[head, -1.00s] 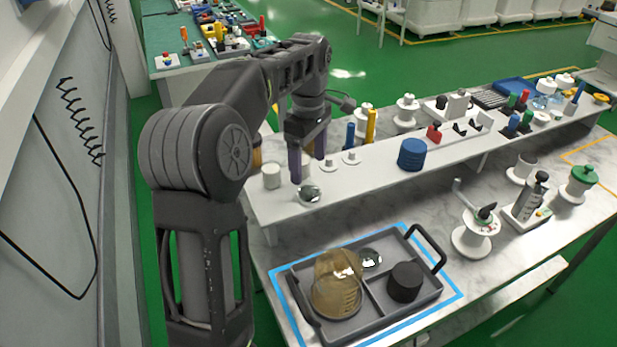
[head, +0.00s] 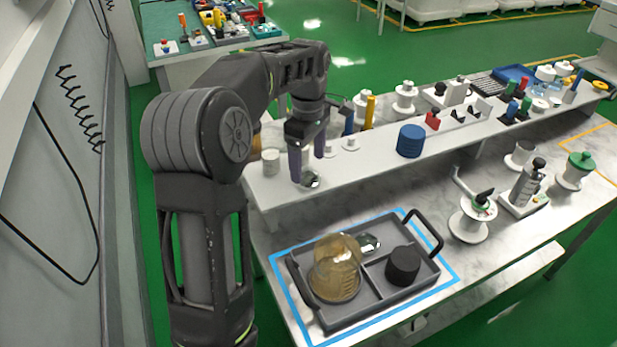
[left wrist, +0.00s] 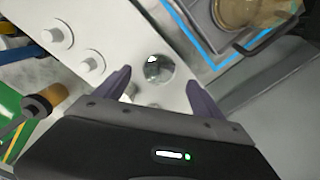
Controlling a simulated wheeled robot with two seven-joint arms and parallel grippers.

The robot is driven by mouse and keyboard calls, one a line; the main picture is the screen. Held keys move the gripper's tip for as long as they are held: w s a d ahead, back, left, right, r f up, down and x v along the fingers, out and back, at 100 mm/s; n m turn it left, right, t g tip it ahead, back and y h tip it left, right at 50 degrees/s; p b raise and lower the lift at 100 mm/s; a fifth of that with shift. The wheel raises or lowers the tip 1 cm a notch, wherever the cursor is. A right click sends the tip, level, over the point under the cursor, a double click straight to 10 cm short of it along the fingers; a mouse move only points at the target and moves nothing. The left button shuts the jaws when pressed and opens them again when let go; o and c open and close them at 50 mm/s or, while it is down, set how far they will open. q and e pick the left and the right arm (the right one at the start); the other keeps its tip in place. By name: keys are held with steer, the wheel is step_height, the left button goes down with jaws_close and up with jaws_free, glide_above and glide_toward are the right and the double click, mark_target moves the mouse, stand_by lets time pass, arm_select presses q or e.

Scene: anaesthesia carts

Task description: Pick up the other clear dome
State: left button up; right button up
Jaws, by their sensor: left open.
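A small clear dome (head: 311,181) sits on the white raised shelf, near its left front edge. It also shows in the left wrist view (left wrist: 158,68), between the fingertips and slightly beyond them. My left gripper (head: 308,168) is open, pointing down close to the dome, with a finger to either side. I cannot tell whether the fingers touch it. A second clear dome (head: 369,243) lies in the back of the grey tray (head: 372,310). My right gripper is not in view.
The tray, inside a blue outline, also holds an amber ribbed dome (head: 336,270) and a black cylinder (head: 403,265). White pegs, a white cylinder (head: 270,162) and a blue disc stack (head: 411,141) stand on the shelf. A spool with a crank (head: 473,218) stands to the right.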

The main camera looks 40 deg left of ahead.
mark_target(308, 171)
arm_select(q)
step_height(308, 171, down, 4)
steer(key=shift+f+p, duration=0.15)
steer(key=shift+p, duration=0.25)
stand_by(0.3)
steer(key=c, duration=1.5)
step_height(308, 171, up, 8)
steer(key=shift+w+f+b, duration=0.1)
steer(key=shift+b, duration=0.45)
steer(key=shift+r+p, duration=0.75)
steer(key=shift+r, duration=0.45)
